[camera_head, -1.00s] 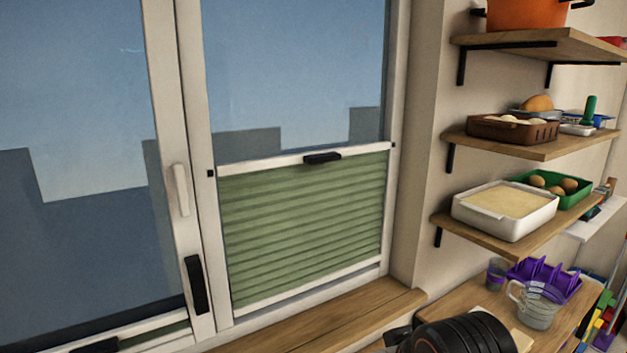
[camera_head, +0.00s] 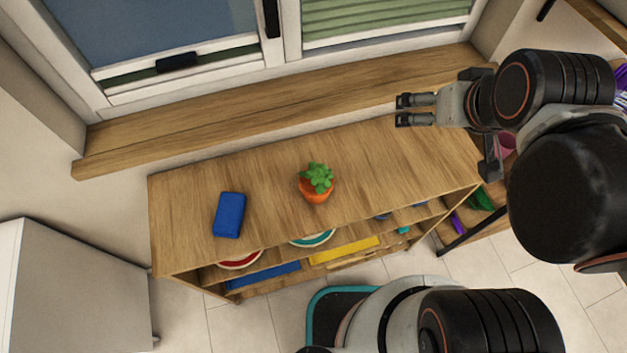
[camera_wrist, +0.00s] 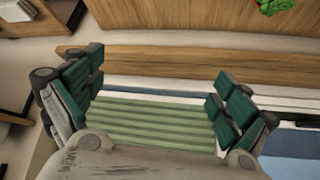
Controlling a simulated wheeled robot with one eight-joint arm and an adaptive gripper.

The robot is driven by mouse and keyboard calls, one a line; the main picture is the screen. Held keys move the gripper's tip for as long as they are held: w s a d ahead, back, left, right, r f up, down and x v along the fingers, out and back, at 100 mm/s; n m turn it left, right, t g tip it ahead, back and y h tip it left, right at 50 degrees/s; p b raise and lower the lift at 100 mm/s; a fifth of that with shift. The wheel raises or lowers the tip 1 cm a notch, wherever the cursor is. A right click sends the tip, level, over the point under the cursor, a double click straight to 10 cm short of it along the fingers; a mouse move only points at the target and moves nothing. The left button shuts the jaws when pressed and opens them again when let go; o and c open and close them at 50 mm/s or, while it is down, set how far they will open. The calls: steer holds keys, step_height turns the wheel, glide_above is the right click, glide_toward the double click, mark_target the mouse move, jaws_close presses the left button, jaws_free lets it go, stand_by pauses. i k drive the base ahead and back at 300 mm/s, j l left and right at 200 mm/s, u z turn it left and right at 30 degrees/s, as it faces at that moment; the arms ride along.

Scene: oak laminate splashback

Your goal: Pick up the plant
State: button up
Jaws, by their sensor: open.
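The plant (camera_head: 317,178) is a small green plant in an orange pot, standing upright on the wooden shelf top (camera_head: 265,170). Its green leaves (camera_wrist: 272,6) also show at the top edge of the wrist view, with most of the pot cut off. My gripper (camera_head: 399,110) is to the right of the plant, near the window sill, and points left in the head view. It is open and empty, with its fingers spread wide apart in the wrist view (camera_wrist: 158,85). Nothing lies between the fingers and the plant in the head view.
A blue box-shaped item (camera_head: 229,214) lies left of the plant. The window sill (camera_head: 200,122) runs behind the shelf, below the window. Plates and coloured items sit on the lower shelf. The shelf top around the plant is clear. A white cabinet (camera_head: 75,295) stands at the left.

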mark_target(316, 182)
steer(key=k+l+z, duration=0.2)
steer(key=k+l, duration=0.35)
steer(key=k, duration=0.3)
steer(key=k+l+z, duration=0.2)
steer(key=k+l, duration=0.5)
steer(key=k+j, duration=0.05)
steer(key=k, duration=0.05)
